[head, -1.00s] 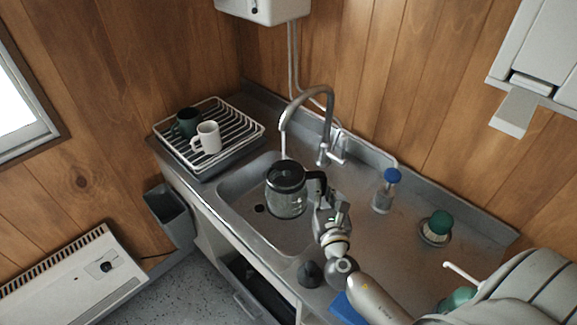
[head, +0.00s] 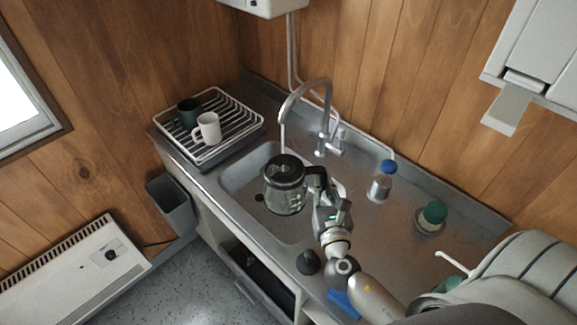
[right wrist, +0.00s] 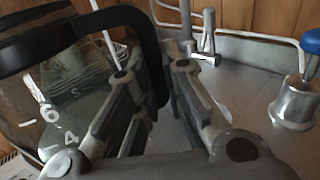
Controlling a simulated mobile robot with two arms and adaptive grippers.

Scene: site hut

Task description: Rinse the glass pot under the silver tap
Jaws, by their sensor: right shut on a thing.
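The glass pot (head: 287,198) has a clear body with white marks, a black lid and a black handle. It hangs roughly upright above the sink basin (head: 243,178). My right gripper (head: 327,197) is shut on its handle, which also shows between the fingers in the right wrist view (right wrist: 150,75). The silver tap (head: 326,118) arches over from behind. Whether water is in the pot is unclear. My left gripper is not in view.
A dish rack (head: 240,121) with a dark mug (head: 188,112) and a white mug (head: 208,128) stands left of the basin. A dark cone-shaped thing (head: 308,263) and blue cloth (head: 343,303) lie near the front edge.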

